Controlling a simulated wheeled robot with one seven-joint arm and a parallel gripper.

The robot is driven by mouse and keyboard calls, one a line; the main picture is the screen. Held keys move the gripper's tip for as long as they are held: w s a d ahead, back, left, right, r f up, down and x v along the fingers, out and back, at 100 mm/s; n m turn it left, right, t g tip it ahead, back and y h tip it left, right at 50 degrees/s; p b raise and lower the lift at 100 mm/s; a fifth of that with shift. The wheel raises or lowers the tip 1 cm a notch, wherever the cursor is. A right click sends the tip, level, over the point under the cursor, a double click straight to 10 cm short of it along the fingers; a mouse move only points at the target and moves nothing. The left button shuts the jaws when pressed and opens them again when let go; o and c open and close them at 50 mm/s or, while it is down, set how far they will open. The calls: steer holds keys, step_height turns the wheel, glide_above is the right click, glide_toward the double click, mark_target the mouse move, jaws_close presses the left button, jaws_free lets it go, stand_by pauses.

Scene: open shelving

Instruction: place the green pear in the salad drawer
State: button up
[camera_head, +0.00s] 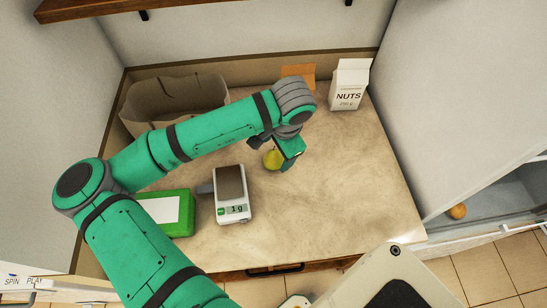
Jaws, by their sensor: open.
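The green pear (272,159), yellow-green in colour, is on the beige countertop near the middle. My gripper (285,163) is open right beside the pear, at its right side, and overlaps part of it in the view. I cannot tell whether a finger touches the pear. An open drawer (487,226) at the right edge, low in a white unit, looks like the salad drawer. An orange round fruit (457,211) lies in it. The drawer is partly cut off by the frame.
A kitchen scale (231,190) reading 1 g and a green box (172,212) stand left of the pear. A paper bag (170,97) is at the back left, a NUTS carton (348,85) at the back right. A white panel (440,100) rises between counter and drawer.

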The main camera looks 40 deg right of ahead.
mark_target(275, 157)
steer(key=x, duration=0.5)
steer(key=shift+s, duration=0.1)
steer(key=shift+c, duration=0.6)
steer(key=shift+r, duration=0.1)
steer(key=c, duration=1.2)
steer(key=shift+c, duration=0.2)
